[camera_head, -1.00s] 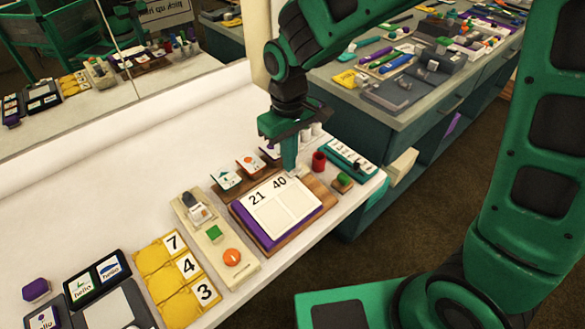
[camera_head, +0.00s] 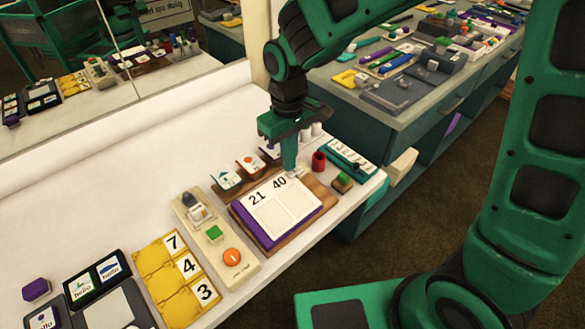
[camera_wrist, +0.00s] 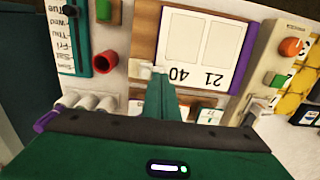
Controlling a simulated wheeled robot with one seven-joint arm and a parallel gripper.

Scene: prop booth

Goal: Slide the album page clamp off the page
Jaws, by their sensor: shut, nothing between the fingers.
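The album page (camera_head: 283,212) is a white sheet with two blank panels and the numbers 21 and 40, lying on a purple cover on a wooden board. It also shows upside down in the wrist view (camera_wrist: 195,50). A small white piece that looks like the clamp (camera_head: 292,174) sits at the page's edge near the 40; in the wrist view it (camera_wrist: 143,70) lies just left of the fingertips. My gripper (camera_head: 289,168) points down with its fingers together and empty, right by this piece. I cannot tell whether they touch it. The fingers partly hide that edge.
A red cup (camera_head: 319,161), a green-topped block (camera_head: 342,182) and a teal weekday strip (camera_head: 350,160) stand to the right. Picture cards (camera_head: 226,178) stand behind the page. A beige panel with an orange knob (camera_head: 232,257) and yellow number tiles (camera_head: 166,256) are left.

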